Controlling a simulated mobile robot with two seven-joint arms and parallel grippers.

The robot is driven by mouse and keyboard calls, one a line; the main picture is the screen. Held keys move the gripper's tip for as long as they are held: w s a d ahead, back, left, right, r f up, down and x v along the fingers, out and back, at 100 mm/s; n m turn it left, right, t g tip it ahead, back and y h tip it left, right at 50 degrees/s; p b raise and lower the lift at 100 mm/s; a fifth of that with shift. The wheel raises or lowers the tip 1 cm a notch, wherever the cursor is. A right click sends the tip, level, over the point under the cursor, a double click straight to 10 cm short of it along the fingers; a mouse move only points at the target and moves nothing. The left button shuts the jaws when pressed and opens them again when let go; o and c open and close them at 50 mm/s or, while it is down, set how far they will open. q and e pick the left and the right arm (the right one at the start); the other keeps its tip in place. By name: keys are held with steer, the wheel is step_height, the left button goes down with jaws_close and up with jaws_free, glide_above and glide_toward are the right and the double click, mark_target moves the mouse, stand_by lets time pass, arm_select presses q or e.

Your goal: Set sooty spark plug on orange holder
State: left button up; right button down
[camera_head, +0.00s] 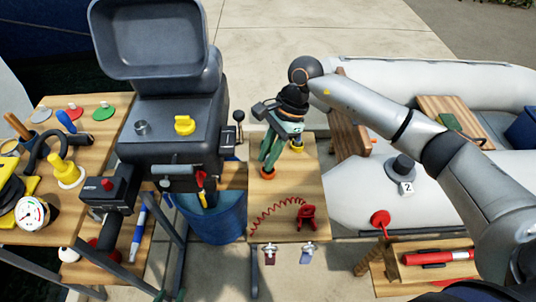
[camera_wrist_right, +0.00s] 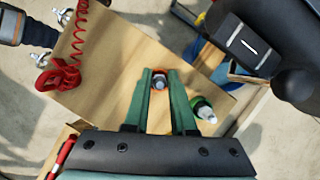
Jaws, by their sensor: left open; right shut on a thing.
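My right gripper (camera_head: 267,165) comes in from the right on a grey arm and points down over a small wooden table. Its green fingers are closed on a small grey-white piece, the spark plug (camera_wrist_right: 159,84), which shows between the fingertips in the right wrist view. The orange holder (camera_head: 268,173) is a small ring on the table right under the fingertips; it also shows in the right wrist view (camera_wrist_right: 158,72). The plug appears at or in the ring; I cannot tell whether it is seated. Soot is too small to see. My left gripper is not in view.
A small green item with a white top (camera_wrist_right: 205,112) stands close beside the right fingers. A red coiled lanyard with a clip (camera_head: 307,216) lies on the table's near part. The dark outboard engine (camera_head: 175,125) stands just left. The middle of the table is bare.

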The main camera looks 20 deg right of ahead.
steer(key=shift+f+b, duration=0.45)
steer(key=shift+f, duration=0.1)
steer(key=c, duration=1)
jaws_free()
steer(key=shift+r, duration=0.1)
steer(key=p+v, duration=0.4)
steer(key=v, duration=0.7)
steer(key=shift+p, duration=0.35)
